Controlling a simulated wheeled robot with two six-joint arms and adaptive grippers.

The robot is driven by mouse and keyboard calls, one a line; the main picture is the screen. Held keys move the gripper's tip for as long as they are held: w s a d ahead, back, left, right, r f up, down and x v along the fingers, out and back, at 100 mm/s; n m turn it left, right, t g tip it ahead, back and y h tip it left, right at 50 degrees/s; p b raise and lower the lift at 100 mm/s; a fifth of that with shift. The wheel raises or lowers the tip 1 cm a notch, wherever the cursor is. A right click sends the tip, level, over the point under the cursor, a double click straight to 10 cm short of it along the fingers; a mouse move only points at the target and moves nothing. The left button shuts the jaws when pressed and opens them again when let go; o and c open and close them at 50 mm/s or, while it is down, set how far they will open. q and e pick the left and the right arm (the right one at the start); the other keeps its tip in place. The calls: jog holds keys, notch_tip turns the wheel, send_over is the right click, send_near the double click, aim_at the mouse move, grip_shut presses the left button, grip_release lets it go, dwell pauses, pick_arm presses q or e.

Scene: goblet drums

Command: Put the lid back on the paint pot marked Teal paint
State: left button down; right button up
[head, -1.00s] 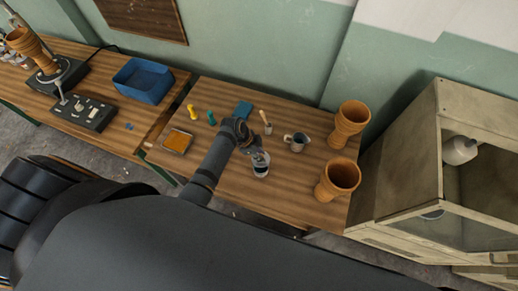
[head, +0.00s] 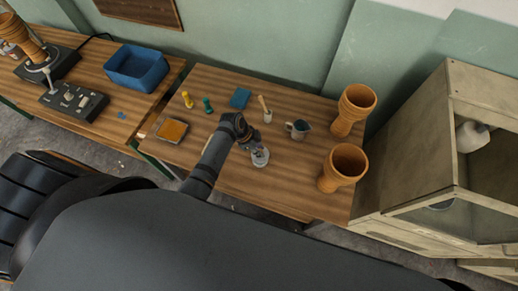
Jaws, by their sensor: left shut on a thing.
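A small pot (head: 261,162) stands near the front middle of the right-hand table; its label is too small to read. My left gripper (head: 256,149) reaches over it from above and is shut on a small pale thing, which looks like the lid. The pot's top looks pale grey, with no dark opening showing. I cannot tell whether the lid is seated or just above the rim, because the fingers hide part of it. My right gripper is not in view.
Two terracotta goblet drums (head: 342,166) stand at the table's right. A jug (head: 298,129), a brush in a holder (head: 266,112), a blue block (head: 240,98), yellow (head: 188,99) and teal (head: 208,105) pieces and an orange tray (head: 173,130) surround my arm.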

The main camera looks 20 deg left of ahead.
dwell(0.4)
pick_arm(q)
jog(key=shift+p, duration=0.3)
dwell(0.5)
jog(key=shift+r, duration=0.1)
jog(key=shift+f+p, duration=0.2)
jog(key=shift+p, duration=0.1)
dwell(0.7)
dwell(0.5)
jog(key=c, duration=0.6)
grip_release()
